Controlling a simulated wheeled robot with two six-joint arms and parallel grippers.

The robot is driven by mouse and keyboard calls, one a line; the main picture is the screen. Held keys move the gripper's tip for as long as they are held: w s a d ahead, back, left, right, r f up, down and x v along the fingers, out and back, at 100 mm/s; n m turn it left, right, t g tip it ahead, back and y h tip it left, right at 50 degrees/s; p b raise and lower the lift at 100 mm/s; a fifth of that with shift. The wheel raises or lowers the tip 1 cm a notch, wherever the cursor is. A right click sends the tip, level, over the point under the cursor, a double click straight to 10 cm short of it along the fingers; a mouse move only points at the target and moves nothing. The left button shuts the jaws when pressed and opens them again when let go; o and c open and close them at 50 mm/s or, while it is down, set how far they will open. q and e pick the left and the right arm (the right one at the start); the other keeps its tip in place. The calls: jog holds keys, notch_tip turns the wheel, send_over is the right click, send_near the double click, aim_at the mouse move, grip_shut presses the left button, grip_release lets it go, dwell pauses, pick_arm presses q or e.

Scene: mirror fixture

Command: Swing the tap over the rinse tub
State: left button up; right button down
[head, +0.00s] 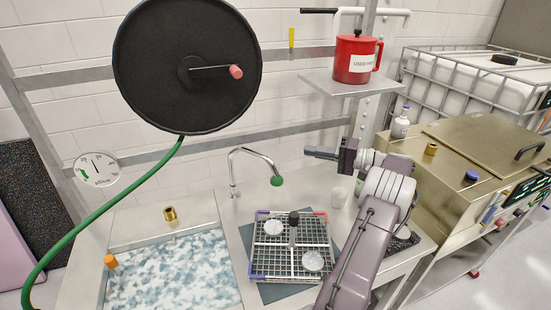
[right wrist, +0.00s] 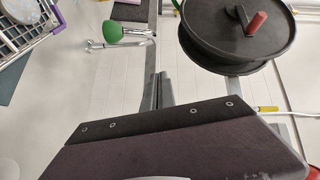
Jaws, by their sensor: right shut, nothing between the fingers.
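The tap (head: 236,165) is a thin chrome gooseneck rising from the counter, with a green ball-like tip (head: 277,181) on its spout. The spout points right, its tip behind the dish rack's far edge. The tap also shows in the right wrist view (right wrist: 128,36), upper left. The tub (head: 170,275) of blue-white water is at lower left; I take it for the rinse tub. The spout is not over it. My right gripper (head: 308,152) is shut and empty, right of the green tip and apart from it. My left gripper is not in view.
A wire rack (head: 290,277) with glass discs sits right of the tub. A black hose reel (head: 187,95) with a green hose (head: 100,215) hangs above. A red pot (head: 352,70) stands on a shelf (head: 318,82).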

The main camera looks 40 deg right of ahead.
jog(key=w+a+f+p, duration=0.1)
jog(key=w+a, duration=0.6)
jog(key=a, duration=0.1)
jog(key=shift+w+a+f, duration=0.2)
jog(key=shift+f, duration=0.1)
